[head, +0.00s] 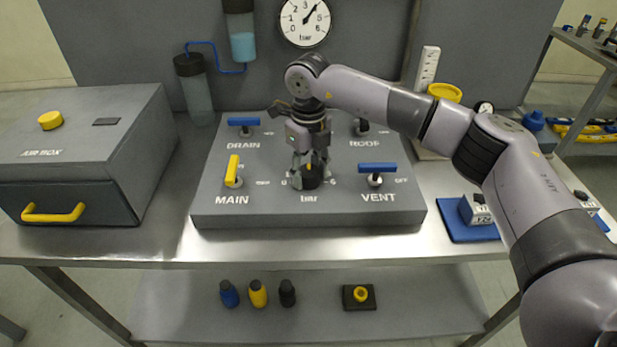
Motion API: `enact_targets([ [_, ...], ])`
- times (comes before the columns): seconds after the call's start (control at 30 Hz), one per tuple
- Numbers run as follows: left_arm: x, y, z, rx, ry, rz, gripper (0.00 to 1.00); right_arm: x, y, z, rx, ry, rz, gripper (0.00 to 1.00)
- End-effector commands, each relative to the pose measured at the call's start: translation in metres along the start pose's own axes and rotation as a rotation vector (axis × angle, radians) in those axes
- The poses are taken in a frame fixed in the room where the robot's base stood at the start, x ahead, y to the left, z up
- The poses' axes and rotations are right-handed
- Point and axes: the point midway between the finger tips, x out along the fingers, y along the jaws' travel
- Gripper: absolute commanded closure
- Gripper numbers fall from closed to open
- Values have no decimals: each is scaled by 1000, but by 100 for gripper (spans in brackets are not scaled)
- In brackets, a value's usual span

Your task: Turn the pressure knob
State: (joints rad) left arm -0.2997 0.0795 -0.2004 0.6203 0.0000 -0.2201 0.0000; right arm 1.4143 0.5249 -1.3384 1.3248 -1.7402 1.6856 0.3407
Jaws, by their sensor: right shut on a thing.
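The grey valve panel (250,216) sits on the metal table. The black pressure knob (310,183) is at its front middle, above the "bar" label, between a 0 and a 6 mark. A yellow mark shows on it. My right gripper (310,174) points down over the knob and is shut on it, with a finger on each side. The round pressure gauge (304,21) at the top back has its needle pointing up and right, between 3 and 4. My left gripper is not in the head view.
Around the knob are the yellow MAIN handle (233,170) and the blue DRAIN (243,122) and VENT (378,168) handles. A grey air box (84,155) stands left.

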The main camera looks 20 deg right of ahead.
Motion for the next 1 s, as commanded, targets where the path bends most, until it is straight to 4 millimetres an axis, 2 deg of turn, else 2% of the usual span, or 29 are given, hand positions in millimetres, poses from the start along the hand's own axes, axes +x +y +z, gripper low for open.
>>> enact_targets([
  [0.1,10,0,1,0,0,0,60,2,0,1,-111,-3,0,85],
  [0.5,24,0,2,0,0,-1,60,0,0,0,-433,-2,0,85],
  [1.0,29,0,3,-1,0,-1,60,-1,0,1,-591,-3,-1,85],
])
